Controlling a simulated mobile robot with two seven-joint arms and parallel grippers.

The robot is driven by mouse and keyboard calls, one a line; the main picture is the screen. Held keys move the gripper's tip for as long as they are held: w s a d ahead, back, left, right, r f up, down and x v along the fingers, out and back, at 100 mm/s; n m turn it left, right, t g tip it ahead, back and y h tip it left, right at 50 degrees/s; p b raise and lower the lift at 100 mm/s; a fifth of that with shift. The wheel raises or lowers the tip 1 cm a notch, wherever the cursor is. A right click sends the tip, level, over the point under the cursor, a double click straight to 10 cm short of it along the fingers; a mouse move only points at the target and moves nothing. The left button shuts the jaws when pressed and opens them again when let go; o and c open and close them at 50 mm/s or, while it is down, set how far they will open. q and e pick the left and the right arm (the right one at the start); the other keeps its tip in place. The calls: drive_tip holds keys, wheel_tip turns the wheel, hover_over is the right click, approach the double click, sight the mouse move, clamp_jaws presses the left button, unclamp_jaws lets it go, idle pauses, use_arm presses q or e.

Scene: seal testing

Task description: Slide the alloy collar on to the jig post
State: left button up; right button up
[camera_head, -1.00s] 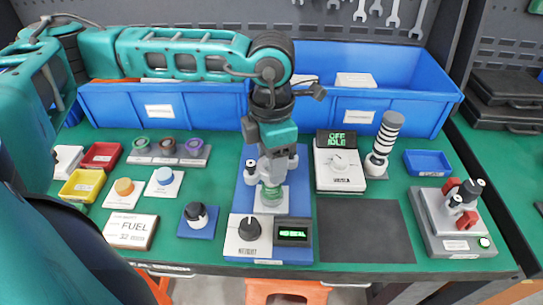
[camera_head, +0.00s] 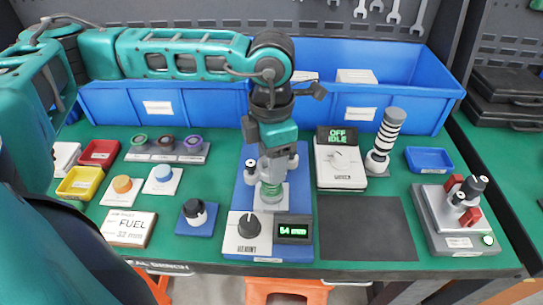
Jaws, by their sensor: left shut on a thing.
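My left gripper (camera_head: 271,181) reaches down over the blue gauge station (camera_head: 247,177). A striped black-and-white post (camera_head: 384,142) with a grey top stands tilted in the picture, right of the grey control box. I cannot single out the alloy collar with certainty. My right gripper is not in view.
The station has a black knob (camera_head: 249,226) and a lit green display (camera_head: 293,230). A blue bin (camera_head: 421,95) spans the back. A dark mat (camera_head: 366,229) is bare. A grey fixture (camera_head: 447,222) has red blocks.

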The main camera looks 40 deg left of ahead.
use_arm(q)
drive_tip(key=shift+f, duration=0.25)
idle(0.3)
drive_tip(key=o, duration=1.2)
drive_tip(key=shift+a+r, duration=0.1)
drive_tip(key=shift+w+r+p, duration=0.15)
drive_tip(key=shift+r+p, duration=0.25)
drive_tip(key=shift+r, duration=0.5)
drive_tip(key=shift+r+p, duration=1.45)
drive_tip(key=shift+r, duration=1.1)
